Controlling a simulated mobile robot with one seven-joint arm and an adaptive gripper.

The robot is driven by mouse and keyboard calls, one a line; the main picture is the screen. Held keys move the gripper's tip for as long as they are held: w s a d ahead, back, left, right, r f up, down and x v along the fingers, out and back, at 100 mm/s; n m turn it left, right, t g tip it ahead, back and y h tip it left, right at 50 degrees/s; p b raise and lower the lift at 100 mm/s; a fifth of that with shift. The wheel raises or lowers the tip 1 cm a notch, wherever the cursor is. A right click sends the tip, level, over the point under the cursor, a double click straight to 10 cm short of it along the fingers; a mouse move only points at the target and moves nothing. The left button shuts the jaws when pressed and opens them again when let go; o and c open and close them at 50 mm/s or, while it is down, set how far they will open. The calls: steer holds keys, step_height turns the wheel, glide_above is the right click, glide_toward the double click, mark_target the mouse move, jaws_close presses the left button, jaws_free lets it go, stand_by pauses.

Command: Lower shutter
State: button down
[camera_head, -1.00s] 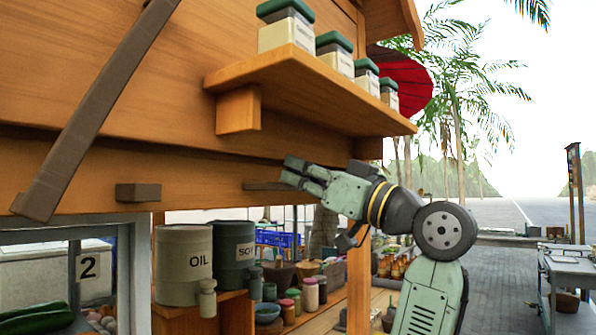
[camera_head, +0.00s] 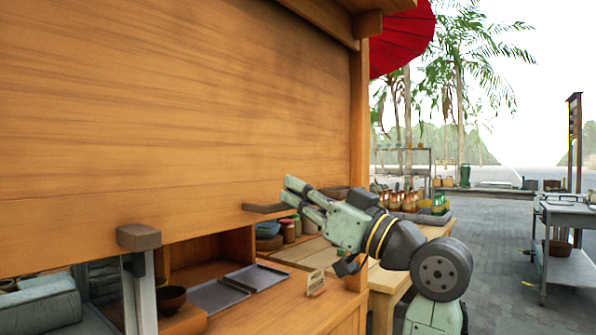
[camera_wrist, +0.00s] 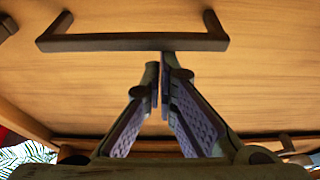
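The wooden shutter (camera_head: 220,120) is a broad plank panel filling the left of the head view, its lower edge above the counter. A dark bar handle (camera_wrist: 130,42) shows in the wrist view, running crosswise on the panel. It also shows in the head view (camera_head: 265,208), partly hidden behind my gripper. My gripper (camera_wrist: 159,66) has its fingertips drawn together at the lower edge of the handle in the wrist view. It is not clasped around the bar; contact is hard to tell. My gripper (camera_head: 295,190) points left towards the panel in the head view.
Below the panel, the counter (camera_head: 290,305) holds dark trays (camera_head: 255,277), a bowl (camera_head: 171,298) and a small sign (camera_head: 316,281). A wooden post stands beside my gripper. Open paving lies to the right, with a metal table (camera_head: 565,215).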

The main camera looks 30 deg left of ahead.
step_height(320, 180, down, 25)
steer(key=b, duration=1.4)
steer(key=shift+a+f, duration=0.15)
steer(key=shift+f, duration=0.05)
